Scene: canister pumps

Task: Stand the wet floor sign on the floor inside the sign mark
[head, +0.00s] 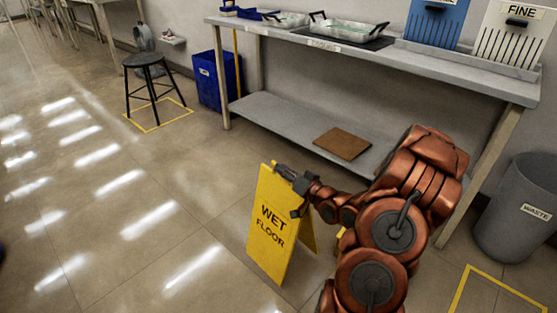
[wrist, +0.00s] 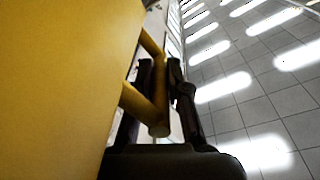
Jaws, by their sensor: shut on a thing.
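The yellow wet floor sign (head: 270,222) is upright with its two panels spread, in the middle of the head view. I cannot tell whether its feet touch the floor. My gripper (head: 289,176) is at the sign's top and shut on it. In the wrist view my gripper (wrist: 160,90) has its dark fingers either side of a yellow bar at the top of the sign (wrist: 70,80). A yellow floor outline (head: 465,290) shows at the lower right, partly out of frame. Another outline (head: 130,122) surrounds a stool. No label shows on either.
A grey workbench (head: 375,55) with a low shelf (head: 275,112) stands behind the sign. A grey waste bin (head: 515,215) is at the right, near the lower right outline. The black stool (head: 146,62) and a blue bin (head: 215,82) are at the upper left. Floor left of the sign is clear.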

